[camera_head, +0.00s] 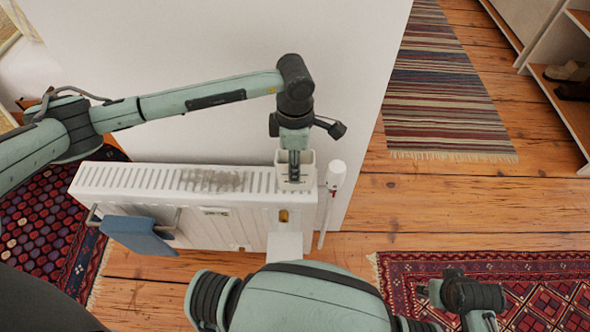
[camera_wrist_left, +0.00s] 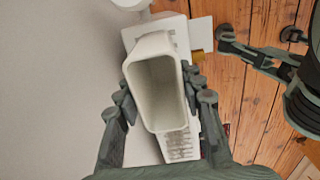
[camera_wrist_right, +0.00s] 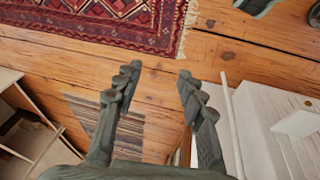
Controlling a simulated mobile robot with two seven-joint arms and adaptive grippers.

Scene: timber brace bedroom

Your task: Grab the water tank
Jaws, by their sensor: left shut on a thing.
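The water tank is a small white open-topped container (camera_wrist_left: 165,115) that looks empty inside. In the head view the tank (camera_head: 308,173) is upright at the right end of the white radiator's top. I cannot tell whether it rests on the radiator or is slightly raised. My left gripper (camera_head: 294,168) points down at the tank and is shut on it; in the left wrist view its fingers press on both long sides. My right gripper (camera_wrist_right: 159,72) is open and empty above the floor, and it also shows at lower right in the head view (camera_head: 462,296).
The radiator (camera_head: 225,225) stands against a white wall (camera_head: 215,60), with a blue cloth (camera_head: 138,235) on its front rail and a white valve (camera_head: 335,176) at its right. Rugs (camera_head: 450,90) lie on the wooden floor. A shelf (camera_head: 560,100) stands at upper right. Floor right of the radiator is clear.

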